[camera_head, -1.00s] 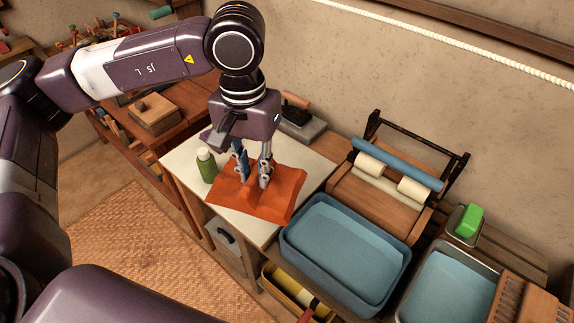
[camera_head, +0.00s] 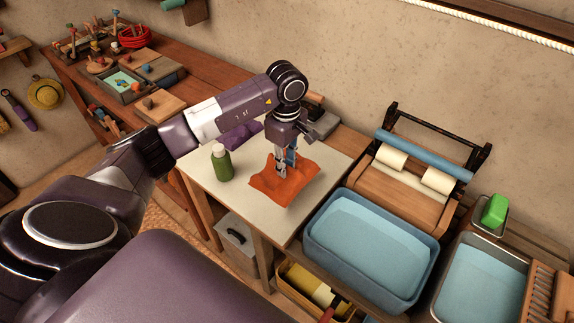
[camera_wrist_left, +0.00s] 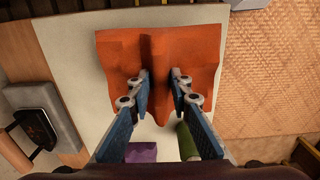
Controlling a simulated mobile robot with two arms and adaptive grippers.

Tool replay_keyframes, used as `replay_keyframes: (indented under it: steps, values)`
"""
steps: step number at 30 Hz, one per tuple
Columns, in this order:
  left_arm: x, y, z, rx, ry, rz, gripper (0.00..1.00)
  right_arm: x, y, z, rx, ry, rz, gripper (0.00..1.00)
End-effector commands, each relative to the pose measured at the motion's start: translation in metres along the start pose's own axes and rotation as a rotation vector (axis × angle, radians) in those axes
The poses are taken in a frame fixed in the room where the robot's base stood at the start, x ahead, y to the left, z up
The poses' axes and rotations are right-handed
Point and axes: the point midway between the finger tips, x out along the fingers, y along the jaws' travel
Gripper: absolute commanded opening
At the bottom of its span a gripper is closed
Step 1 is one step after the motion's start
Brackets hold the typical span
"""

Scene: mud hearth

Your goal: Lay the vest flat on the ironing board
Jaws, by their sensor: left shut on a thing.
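The vest looks like the orange cloth (camera_head: 304,184) over the white-topped board (camera_head: 225,195) that I take as the ironing board. My left gripper (camera_head: 284,170) comes down from above and is shut on the orange cloth. In the left wrist view, the cloth (camera_wrist_left: 118,60) is bunched into folds at the fingertips (camera_wrist_left: 161,77) and spreads out beyond them. I cannot tell whether its lower edges touch the board. My right gripper is not in view.
A green bottle (camera_head: 222,165) stands left of the cloth, and a purple cloth (camera_head: 238,136) lies behind the bottle. An iron (camera_wrist_left: 36,127) rests on a grey pad beside the board. A blue basin (camera_head: 320,262) stands to the right. The board's front part is bare.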

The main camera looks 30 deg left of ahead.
Motion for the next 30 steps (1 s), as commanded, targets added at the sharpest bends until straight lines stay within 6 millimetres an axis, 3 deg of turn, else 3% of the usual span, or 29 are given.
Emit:
replay_keyframes:
  steps: [9,18,30]
  values:
    - [0.013,0.0,0.001,0.001,-0.002,0.001,0.01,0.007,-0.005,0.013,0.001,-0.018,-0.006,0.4]
    - [0.034,0.0,0.001,0.003,-0.002,0.0,0.01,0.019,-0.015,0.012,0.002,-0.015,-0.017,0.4]
    - [0.063,0.0,0.001,0.004,-0.001,0.001,0.01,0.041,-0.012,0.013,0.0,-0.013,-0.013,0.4]
